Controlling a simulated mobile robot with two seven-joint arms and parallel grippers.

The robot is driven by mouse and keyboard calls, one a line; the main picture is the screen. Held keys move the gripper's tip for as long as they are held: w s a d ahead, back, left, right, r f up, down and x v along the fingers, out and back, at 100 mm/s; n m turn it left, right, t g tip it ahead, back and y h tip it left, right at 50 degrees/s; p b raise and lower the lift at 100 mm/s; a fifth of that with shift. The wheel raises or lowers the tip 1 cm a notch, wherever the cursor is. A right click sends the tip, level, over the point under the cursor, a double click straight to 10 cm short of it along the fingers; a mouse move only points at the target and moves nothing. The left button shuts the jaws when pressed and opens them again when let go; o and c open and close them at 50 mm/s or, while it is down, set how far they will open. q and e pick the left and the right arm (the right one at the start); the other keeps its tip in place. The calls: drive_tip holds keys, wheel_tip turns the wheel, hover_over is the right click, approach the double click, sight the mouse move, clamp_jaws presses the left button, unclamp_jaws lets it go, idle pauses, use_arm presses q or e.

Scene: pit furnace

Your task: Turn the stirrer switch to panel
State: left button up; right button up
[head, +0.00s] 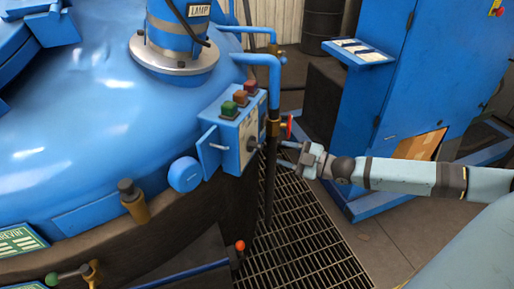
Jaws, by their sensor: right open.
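A blue-grey control box (243,129) is fixed to the side of the big blue vessel. Its sloped top carries green, orange and red buttons. A small dark round knob (251,144), which looks like the stirrer switch, sits low on its front face. Its setting and labels are too small to read. My right gripper (284,154) comes in from the right with its fingers pointing at the box. It is open and empty, a short way right of the knob and apparently not touching it. My left gripper is not in view.
A blue pipe (275,85) with a red-handled valve (289,126) runs down close beside the box and my right gripper. A blue flap (210,152) juts from the box's left side. A floor grating (295,240) lies below. A blue cabinet (425,90) stands at the right.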

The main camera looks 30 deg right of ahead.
sight(260, 146)
drive_tip(key=b+x, duration=0.1)
drive_tip(key=x, duration=0.8)
drive_tip(key=shift+w+a, duration=0.1)
clamp_jaws()
